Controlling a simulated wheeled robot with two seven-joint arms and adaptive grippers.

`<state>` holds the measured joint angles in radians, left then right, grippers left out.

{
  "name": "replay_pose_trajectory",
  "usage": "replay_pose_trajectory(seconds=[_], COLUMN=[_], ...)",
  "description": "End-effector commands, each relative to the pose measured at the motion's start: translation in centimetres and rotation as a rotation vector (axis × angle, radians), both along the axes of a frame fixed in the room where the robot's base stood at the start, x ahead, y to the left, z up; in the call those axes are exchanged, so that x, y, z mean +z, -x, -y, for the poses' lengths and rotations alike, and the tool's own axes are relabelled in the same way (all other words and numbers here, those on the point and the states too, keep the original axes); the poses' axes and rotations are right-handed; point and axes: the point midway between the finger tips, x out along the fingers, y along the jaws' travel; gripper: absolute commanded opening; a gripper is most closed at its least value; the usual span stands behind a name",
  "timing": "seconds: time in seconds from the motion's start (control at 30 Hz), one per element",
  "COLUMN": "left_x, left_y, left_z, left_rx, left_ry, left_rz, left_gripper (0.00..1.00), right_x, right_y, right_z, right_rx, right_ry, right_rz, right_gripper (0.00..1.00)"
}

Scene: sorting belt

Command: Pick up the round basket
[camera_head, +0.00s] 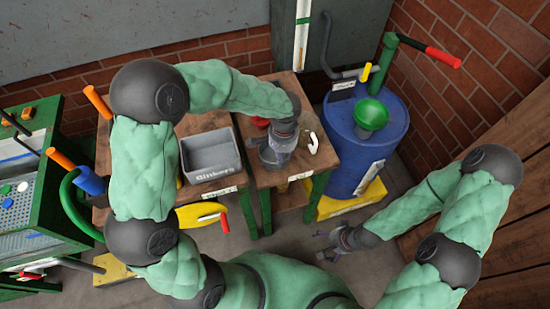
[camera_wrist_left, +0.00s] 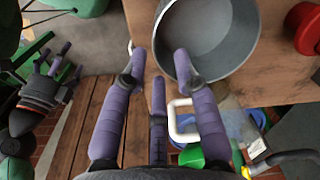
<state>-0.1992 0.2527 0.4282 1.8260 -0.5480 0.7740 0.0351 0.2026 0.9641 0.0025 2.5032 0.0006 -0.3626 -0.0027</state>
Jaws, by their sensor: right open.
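The round basket is a round grey metal container (camera_wrist_left: 212,30) at the top of the left wrist view. In the head view it shows on the right-hand wooden table (camera_head: 268,157), partly hidden by my left gripper (camera_head: 283,140). In the left wrist view my left gripper (camera_wrist_left: 160,62) has its purple fingers apart at the basket's near rim. One fingertip overlaps the rim and another is outside it; contact is unclear. My right gripper (camera_head: 334,243) is open and empty, low over the floor, away from the table.
A grey rectangular bin (camera_head: 210,160) stands on the left table. A white-handled object (camera_head: 312,143) is near the basket, and a red object (camera_wrist_left: 306,27) lies beyond it. A blue barrel (camera_head: 365,145) with a green funnel (camera_head: 371,114) stands right of the table.

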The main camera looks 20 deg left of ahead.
Motion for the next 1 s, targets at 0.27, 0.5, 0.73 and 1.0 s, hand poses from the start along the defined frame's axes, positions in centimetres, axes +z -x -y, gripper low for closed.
replay_pose_trajectory(seconds=[0.27, 0.5, 0.73, 1.0], left_x=[-3.1, -5.2, -5.1, -5.0], left_y=[-0.1, -0.1, -0.1, -0.1], left_z=[0.2, 0.2, 0.2, 0.2], left_rx=[-0.001, 0.001, 0.0, 0.0], left_ry=[-0.001, 0.001, 0.001, 0.001], left_rz=[-0.001, 0.001, 0.001, 0.002], left_gripper=[0.3, 0.3, 0.16, 0.0], right_x=[-1.8, -2.6, -2.5, -2.5], right_y=[0.0, 0.0, 0.0, 0.0], right_z=[0.0, 0.0, 0.0, 0.0], right_rx=[0.0, 0.0, 0.0, 0.0], right_ry=[0.0, 0.0, 0.0, 0.0], right_rz=[0.0, 0.0, 0.0, 0.0], right_gripper=[0.92, 0.92, 0.92, 0.92])
